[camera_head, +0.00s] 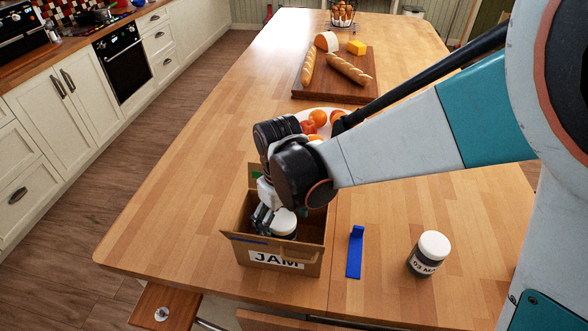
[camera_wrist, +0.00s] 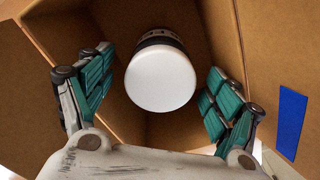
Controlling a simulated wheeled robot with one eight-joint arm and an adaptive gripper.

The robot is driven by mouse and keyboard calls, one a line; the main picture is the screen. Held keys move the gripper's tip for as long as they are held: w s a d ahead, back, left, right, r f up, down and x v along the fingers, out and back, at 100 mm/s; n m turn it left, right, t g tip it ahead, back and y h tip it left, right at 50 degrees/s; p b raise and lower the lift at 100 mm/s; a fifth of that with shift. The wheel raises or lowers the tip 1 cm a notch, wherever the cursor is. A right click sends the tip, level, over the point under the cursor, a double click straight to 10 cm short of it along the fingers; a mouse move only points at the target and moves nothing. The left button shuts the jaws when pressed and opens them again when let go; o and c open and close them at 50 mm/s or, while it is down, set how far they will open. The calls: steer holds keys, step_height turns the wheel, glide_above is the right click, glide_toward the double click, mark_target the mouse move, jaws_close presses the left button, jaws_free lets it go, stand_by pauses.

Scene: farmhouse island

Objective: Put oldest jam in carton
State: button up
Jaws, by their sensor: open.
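The open cardboard carton (camera_head: 318,258), labelled JAM, stands near the front of the wooden island. A jam jar with a white lid (camera_head: 285,222) is inside it; the lid (camera_wrist: 160,79) and part of the dark label show in the wrist view. My gripper (camera_head: 272,222) reaches down into the carton. In the wrist view my gripper (camera_wrist: 155,92) has its teal-padded fingers spread on both sides of the jar, with gaps between pads and lid. A second white-lidded jar (camera_head: 428,254), with a partly readable dated label, stands upright to the right of the carton.
A blue strip (camera_head: 355,252) lies between the carton and the second jar; a blue patch (camera_wrist: 291,122) also shows in the wrist view. Behind the carton is a plate of oranges (camera_head: 318,118). Farther back is a board (camera_head: 310,91) with bread and cheese. The island's left side is clear.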

step_height(320, 180, up, 6)
steer(key=p, duration=0.3)
steer(key=shift+s, duration=0.15)
steer(key=o, duration=0.3)
steer(key=shift+o, duration=0.2)
steer(key=shift+r, duration=0.1)
step_height(320, 180, up, 9)
steer(key=p, duration=0.6)
stand_by(0.6)
